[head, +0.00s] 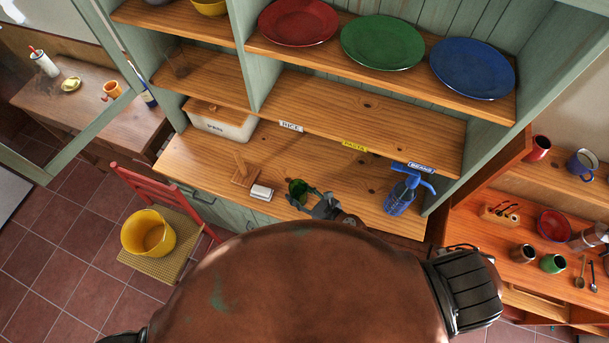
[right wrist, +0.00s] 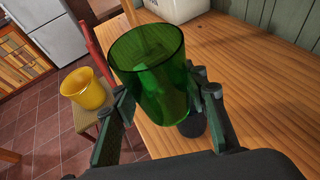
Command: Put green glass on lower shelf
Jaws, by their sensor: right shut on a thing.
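The green glass (right wrist: 150,85) is upright between the fingers of my right gripper (right wrist: 160,105) in the right wrist view. In the head view the glass (head: 298,189) is over the front part of the wooden lower shelf (head: 340,180), and my right gripper (head: 315,203) is shut on it from the front right. I cannot tell whether the glass bottom touches the wood. The left gripper does not show.
A blue spray bottle (head: 406,190) stands to the right of the glass. A white block (head: 262,192) and a wooden board (head: 243,172) lie to the left. A white bin (head: 219,120) sits at the back left. A yellow bucket (head: 147,233) rests on a red chair.

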